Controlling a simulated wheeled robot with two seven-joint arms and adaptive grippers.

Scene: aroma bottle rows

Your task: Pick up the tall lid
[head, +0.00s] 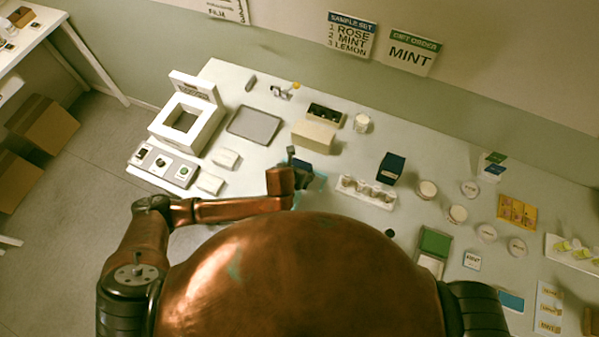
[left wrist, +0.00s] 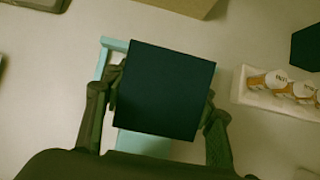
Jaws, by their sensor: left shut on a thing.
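The dark navy tall lid (left wrist: 165,90) fills the middle of the left wrist view, seen from above as a square. My left gripper (left wrist: 162,97) has one finger on each side of it and is shut on it. In the head view the lid (head: 304,172) is partly hidden by my left gripper (head: 297,172). A light blue frame or base (left wrist: 145,143) shows below and behind the lid; I cannot tell whether they touch. My right gripper is not in view.
To the right stand a white rack (head: 375,195) with small bottles and another dark navy box (head: 391,167). A tan box (head: 314,136) stands behind the lid. A grey tray (head: 254,125) and white blocks (head: 225,158) lie to the left.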

